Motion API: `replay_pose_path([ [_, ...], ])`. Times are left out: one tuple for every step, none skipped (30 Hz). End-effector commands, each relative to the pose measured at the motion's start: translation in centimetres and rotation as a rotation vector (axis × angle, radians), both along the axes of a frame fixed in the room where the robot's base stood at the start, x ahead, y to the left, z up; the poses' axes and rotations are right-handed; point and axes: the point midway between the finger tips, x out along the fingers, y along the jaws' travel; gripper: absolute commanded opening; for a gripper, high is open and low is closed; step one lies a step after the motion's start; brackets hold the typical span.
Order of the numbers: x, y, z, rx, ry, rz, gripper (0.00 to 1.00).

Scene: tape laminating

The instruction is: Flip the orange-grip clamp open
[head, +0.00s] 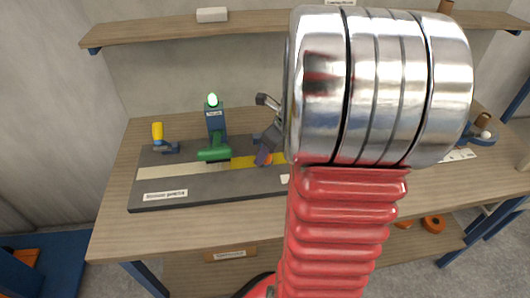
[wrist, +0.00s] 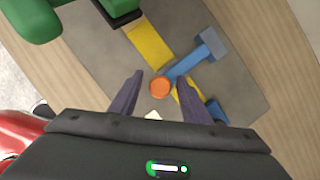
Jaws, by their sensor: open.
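The orange-grip clamp shows in the wrist view as a round orange grip (wrist: 160,88) at the end of a blue arm (wrist: 190,62), which slants to a blue-grey block at upper right. The arm lies across the yellow tape strip (wrist: 150,42). My gripper (wrist: 159,79) is open, with one dark finger on each side of the orange grip; contact cannot be told. In the head view a bit of the orange grip (head: 267,159) shows beside a finger, and my arm hides much of that area.
A dark board (head: 150,195) lies on the wooden table. A green tool (head: 214,153) on a post with a lit green lamp stands left of my gripper. A yellow-grip clamp (head: 158,132) stands at the board's left end. A shelf (head: 250,22) runs above the table.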

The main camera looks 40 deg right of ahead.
Motion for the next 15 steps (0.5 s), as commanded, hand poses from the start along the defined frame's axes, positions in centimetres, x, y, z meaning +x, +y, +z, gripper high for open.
replay_pose_path([
  [0.09, 0.03, -0.22, 0.000, 0.000, 0.000, 0.43],
  [0.13, 0.02, -0.29, 0.000, 0.000, 0.000, 0.43],
  [0.14, 0.03, -0.35, -0.001, 0.000, 0.000, 0.43],
  [0.15, 0.02, -0.37, -0.001, 0.000, 0.000, 0.43],
  [0.15, 0.02, -0.37, -0.001, 0.000, 0.000, 0.43],
  [0.15, 0.01, -0.36, -0.001, 0.000, 0.000, 0.43],
  [0.15, 0.01, -0.35, -0.001, 0.000, 0.000, 0.43],
  [0.15, 0.01, -0.35, -0.001, 0.000, 0.000, 0.43],
  [0.14, 0.01, -0.34, -0.001, 0.000, 0.000, 0.43],
  [0.14, 0.00, -0.35, -0.001, 0.000, 0.000, 0.43],
  [0.13, -0.01, -0.34, -0.001, 0.000, -0.001, 0.41],
  [0.13, -0.01, -0.34, -0.001, 0.000, -0.001, 0.38],
  [0.13, -0.01, -0.33, -0.001, 0.000, -0.001, 0.36],
  [0.13, -0.01, -0.33, -0.001, 0.000, -0.001, 0.34],
  [0.13, -0.01, -0.33, -0.001, 0.000, -0.001, 0.31],
])
